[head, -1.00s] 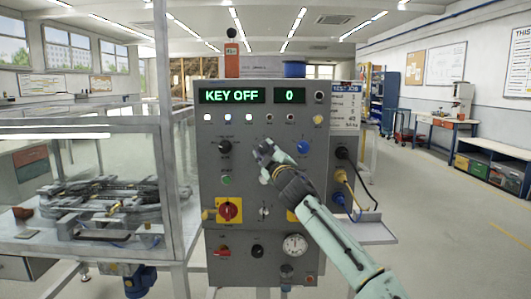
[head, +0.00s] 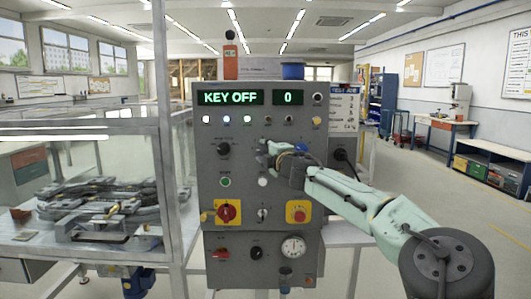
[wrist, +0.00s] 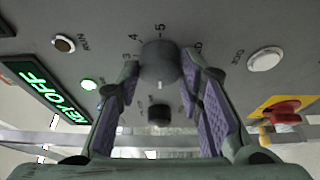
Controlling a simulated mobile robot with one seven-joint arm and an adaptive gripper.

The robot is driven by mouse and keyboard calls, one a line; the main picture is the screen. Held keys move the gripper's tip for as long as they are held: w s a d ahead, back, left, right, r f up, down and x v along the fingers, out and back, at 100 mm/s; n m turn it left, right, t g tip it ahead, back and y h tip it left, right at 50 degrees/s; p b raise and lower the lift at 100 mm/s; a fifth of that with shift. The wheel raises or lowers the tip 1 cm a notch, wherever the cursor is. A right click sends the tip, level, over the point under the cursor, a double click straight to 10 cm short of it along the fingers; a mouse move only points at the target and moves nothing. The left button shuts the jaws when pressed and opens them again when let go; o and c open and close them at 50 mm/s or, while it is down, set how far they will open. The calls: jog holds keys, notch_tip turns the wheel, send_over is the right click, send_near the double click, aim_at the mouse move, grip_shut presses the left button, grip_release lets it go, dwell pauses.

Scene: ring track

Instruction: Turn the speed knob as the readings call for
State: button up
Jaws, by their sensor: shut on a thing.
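The grey control panel (head: 240,165) stands ahead, with a display reading KEY OFF (head: 231,97) and a second display reading 0 (head: 289,97). My gripper (head: 266,152) is at the panel's upper middle, reaching in from the right. In the wrist view its fingers (wrist: 160,66) stand on both sides of a dark round knob (wrist: 160,60), shut on it. Numbers 3 to 6 are readable around this knob. A small light mark shows on its lower edge. In the head view my gripper hides this knob. Its name label is not readable.
A black knob (head: 223,149) is to the left. A red switch on yellow (head: 228,212) and a red button on yellow (head: 298,212) sit lower. A gauge (head: 293,247) is below. A glass-sided enclosure (head: 100,180) stands left; open floor lies right.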

dwell(0.4)
jog(key=o, duration=1.2)
jog(key=shift+a, duration=0.1)
jog(key=shift+c, duration=0.2)
jog(key=v, duration=1.2)
